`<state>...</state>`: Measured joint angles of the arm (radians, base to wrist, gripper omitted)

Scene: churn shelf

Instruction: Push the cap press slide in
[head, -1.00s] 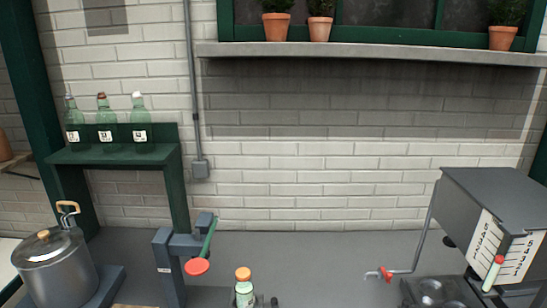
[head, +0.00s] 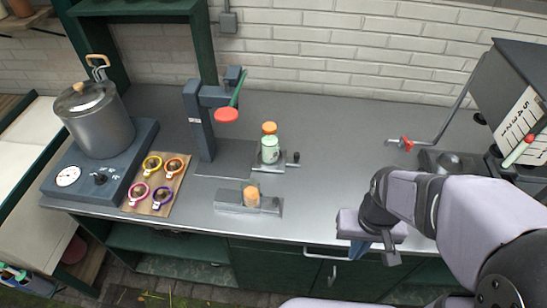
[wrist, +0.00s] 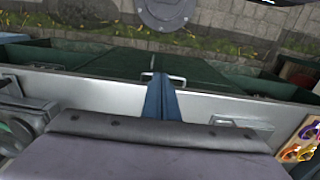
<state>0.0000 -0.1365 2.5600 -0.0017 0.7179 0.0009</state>
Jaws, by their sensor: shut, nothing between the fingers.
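The cap press (head: 203,130) is a dark grey post with a green lever and a round red pad, standing at the back left of the counter. Its slide (head: 280,166), a low grey plate with a small dark knob at its right end, sticks out to the right of the press base. A pale green jar with an orange cap (head: 270,148) stands upright on the slide, right of the red pad. My gripper (head: 388,248) is shut and empty over the counter's front edge, well right of and nearer than the slide. Its blue fingers (wrist: 162,98) also show in the wrist view.
A grey block with a wooden knob (head: 251,196) lies in front of the slide. Colored rings on a board (head: 158,184) and a pot (head: 96,122) are to the left. A red-handled crank (head: 407,143) is at the right. The counter's middle is clear.

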